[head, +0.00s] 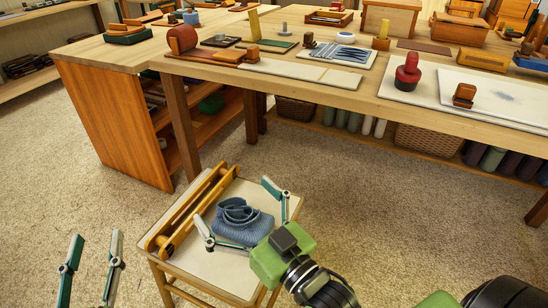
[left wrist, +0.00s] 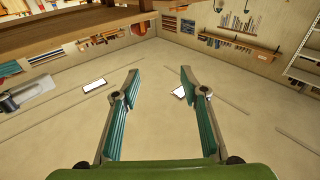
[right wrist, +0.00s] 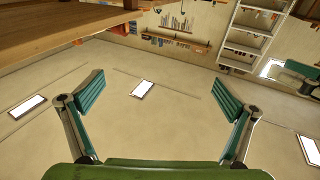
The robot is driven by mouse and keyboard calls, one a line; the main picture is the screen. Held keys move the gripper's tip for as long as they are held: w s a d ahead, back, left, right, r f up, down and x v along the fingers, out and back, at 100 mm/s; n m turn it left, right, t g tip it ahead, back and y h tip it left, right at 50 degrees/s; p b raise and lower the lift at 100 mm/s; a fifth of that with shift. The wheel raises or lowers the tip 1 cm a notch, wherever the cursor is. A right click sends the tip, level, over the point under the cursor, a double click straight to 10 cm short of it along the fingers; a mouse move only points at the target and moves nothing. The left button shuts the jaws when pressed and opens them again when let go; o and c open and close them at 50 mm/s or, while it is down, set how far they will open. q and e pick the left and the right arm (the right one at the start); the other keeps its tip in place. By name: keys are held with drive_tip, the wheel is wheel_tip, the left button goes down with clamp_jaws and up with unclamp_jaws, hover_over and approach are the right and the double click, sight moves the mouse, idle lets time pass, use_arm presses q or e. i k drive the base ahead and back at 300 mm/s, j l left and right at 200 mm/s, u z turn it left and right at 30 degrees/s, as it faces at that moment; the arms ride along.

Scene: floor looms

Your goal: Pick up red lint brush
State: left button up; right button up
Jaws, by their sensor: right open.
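A red knobbed object (head: 408,72) with a wide base, which looks like the red lint brush, stands upright on a pale board on the long table in the head view. My right gripper (head: 233,201) is open, in front of a small stool in the picture and well short of the table. In the right wrist view it (right wrist: 168,92) is open and empty. My left gripper (head: 95,238) is open at the lower left of the head view, and empty in the left wrist view (left wrist: 160,80). Neither wrist view shows the red object.
The stool (head: 205,275) carries a blue coiled bundle (head: 240,222) and a wooden frame (head: 190,210). A small brown block (head: 464,95) stands right of the red object. Carpet (head: 370,205) before the table is clear.

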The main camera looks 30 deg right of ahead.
sight(408, 75)
drive_tip(key=z, duration=1.65)
